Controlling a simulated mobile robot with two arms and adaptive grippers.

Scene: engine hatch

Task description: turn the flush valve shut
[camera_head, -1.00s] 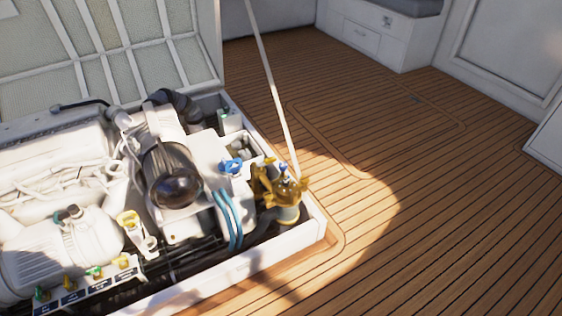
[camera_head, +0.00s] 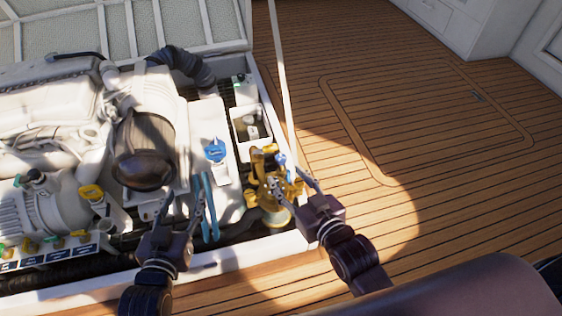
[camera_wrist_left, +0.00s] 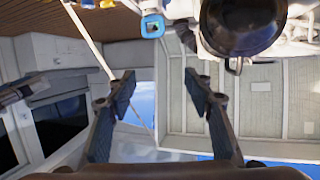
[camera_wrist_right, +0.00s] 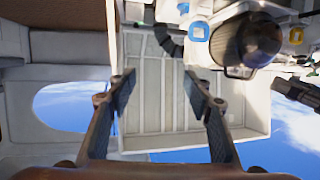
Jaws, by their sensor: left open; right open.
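Several valve handles show in the engine bay, and I cannot tell which is the flush valve. A brass fitting (camera_head: 264,168) with a small blue part stands at the bay's right corner. A blue handle (camera_head: 215,150) sits on a white housing left of it, and a blue loop shows in the left wrist view (camera_wrist_left: 152,26). My left gripper (camera_head: 182,199) is open and empty, over the front of the bay near the blue hoses. My right gripper (camera_head: 290,182) is open beside the brass fitting, partly covering it; contact is unclear.
Blue hoses (camera_head: 207,205) run beside my left gripper. A row of small labelled valves (camera_head: 52,252) lines the front left. The wooden deck (camera_head: 450,220) at right is clear.

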